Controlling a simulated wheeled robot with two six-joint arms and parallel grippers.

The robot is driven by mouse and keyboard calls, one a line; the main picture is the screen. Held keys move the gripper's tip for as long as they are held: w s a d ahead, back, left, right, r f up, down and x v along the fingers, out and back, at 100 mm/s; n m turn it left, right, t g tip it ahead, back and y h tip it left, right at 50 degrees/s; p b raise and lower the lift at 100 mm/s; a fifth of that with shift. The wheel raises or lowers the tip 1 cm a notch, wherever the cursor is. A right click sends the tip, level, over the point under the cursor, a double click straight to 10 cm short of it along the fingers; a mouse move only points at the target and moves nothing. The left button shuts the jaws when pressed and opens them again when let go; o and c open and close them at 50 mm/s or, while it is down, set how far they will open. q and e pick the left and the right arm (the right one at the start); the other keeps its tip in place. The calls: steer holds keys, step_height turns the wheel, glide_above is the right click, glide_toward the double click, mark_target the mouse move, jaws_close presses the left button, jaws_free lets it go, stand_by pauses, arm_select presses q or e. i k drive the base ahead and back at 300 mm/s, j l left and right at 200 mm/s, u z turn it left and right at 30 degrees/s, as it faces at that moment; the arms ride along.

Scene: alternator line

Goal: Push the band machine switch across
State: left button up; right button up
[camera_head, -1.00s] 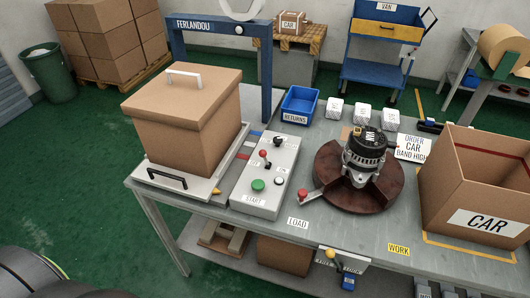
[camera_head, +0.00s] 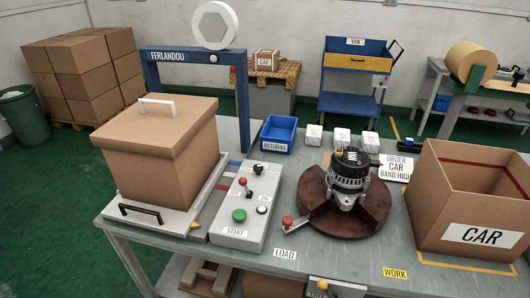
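The band machine has a blue arch (camera_head: 165,56) lettered FERLANDOU, with a white ring wheel (camera_head: 214,25) on top. A pale grey control box (camera_head: 228,234) stands on the table in front of it. On the box are a red-knobbed lever switch (camera_head: 244,183), a black knob (camera_head: 258,169), a green button (camera_head: 239,216) by the START label, and a small white button (camera_head: 263,210). The lettering by the lever and knob is too small to read. Neither of my grippers is in view.
A lidded brown box (camera_head: 160,165) sits on a plate left of the control box. Right of it are an alternator (camera_head: 348,175) on a dark red turntable (camera_head: 312,209) and an open CAR box (camera_head: 435,212). A blue RETURNS bin (camera_head: 277,147) stands behind. An order card (camera_head: 396,167) reads CAR, BAND HIGH.

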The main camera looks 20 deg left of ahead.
mark_target(243, 181)
steer(key=j+u, duration=0.2)
steer(key=j, duration=0.6)
steer(key=j+u, duration=0.2)
steer(key=j, duration=0.55)
steer(key=i+j+u, duration=0.15)
steer(key=j, duration=0.6)
